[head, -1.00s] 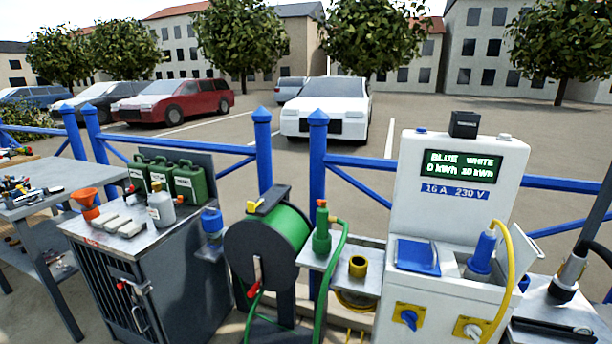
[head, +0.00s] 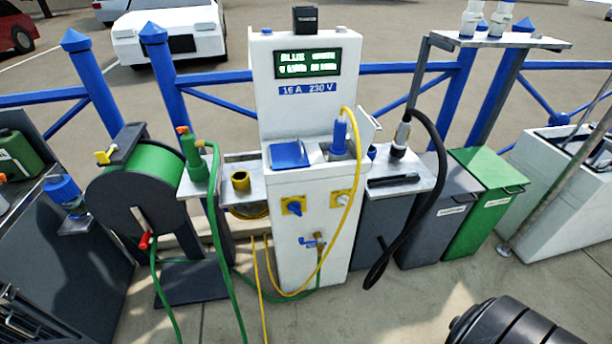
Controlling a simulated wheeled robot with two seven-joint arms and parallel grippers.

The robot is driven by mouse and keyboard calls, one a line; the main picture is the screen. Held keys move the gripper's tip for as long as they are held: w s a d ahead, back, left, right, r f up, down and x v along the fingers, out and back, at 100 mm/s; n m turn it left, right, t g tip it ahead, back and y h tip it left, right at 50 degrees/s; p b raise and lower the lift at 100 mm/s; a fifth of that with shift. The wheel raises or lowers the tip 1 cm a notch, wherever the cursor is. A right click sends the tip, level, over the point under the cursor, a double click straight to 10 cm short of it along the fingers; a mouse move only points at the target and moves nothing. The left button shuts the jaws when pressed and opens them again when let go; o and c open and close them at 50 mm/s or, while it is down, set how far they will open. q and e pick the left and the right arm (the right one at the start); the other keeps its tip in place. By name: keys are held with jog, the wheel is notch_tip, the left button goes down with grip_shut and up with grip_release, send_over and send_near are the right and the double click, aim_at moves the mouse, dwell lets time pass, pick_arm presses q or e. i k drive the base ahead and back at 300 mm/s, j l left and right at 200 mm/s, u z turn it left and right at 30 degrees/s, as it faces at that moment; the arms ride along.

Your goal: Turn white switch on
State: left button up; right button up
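The white switch (head: 341,198) is a pale knob on a yellow plate, on the right of the white power pedestal's front (head: 310,250). The yellow cable hangs close to it, and its exact knob angle is too small to tell. A blue switch (head: 294,206) on a like yellow plate sits to its left. Above, a blue lid (head: 289,155) lies on the left, and a blue plug (head: 340,138) with the yellow cable (head: 356,160) stands upright on the right. The green display (head: 307,63) is too blurred to read.
A green hose reel (head: 152,190) stands left of the pedestal. A dark unit with a black hose (head: 440,165) stands close on the right, then grey and green bins (head: 490,190). A tap (head: 316,241) sits low on the pedestal. The pavement in front is mostly clear.

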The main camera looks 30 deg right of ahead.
aim_at(342, 200)
jog(key=z, duration=1.3)
